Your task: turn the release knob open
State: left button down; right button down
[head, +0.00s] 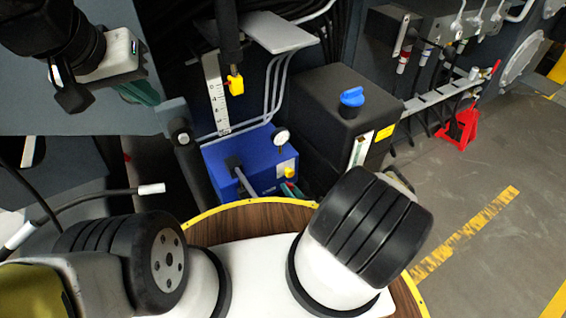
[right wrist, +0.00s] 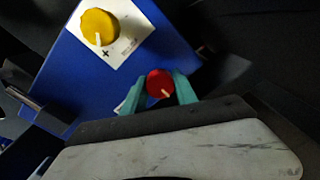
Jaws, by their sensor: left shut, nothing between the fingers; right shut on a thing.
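The blue box (head: 228,160) stands low behind my arms in the head view, with a small round gauge on it. In the right wrist view, a red knob (right wrist: 159,83) with a pale pointer mark sits on the blue face. My right gripper (right wrist: 158,90) has its teal fingers closed on both sides of this knob. In the head view my right gripper (head: 292,189) is mostly hidden by my arm; a bit of teal shows. My left gripper (head: 142,94) hangs empty at the upper left, fingers together, away from the blue box.
A yellow knob (right wrist: 99,27) on a white plate is close by on the same blue face. A black tank (head: 330,95) with a blue cap (head: 352,96) stands right of the box. A hose with a white end (head: 150,189) sticks out at left. Open floor lies to the right.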

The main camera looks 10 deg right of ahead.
jog(key=shift+s+f, duration=0.1)
jog(key=shift+f, duration=0.1)
dwell(0.4)
jog(key=c, duration=1.3)
grip_release()
jog(key=o, duration=0.3)
jog(key=shift+r, duration=0.1)
jog(key=shift+d, duration=0.15)
jog(key=v, duration=0.7)
jog(key=shift+s, duration=0.35)
jog(key=shift+d, duration=0.1)
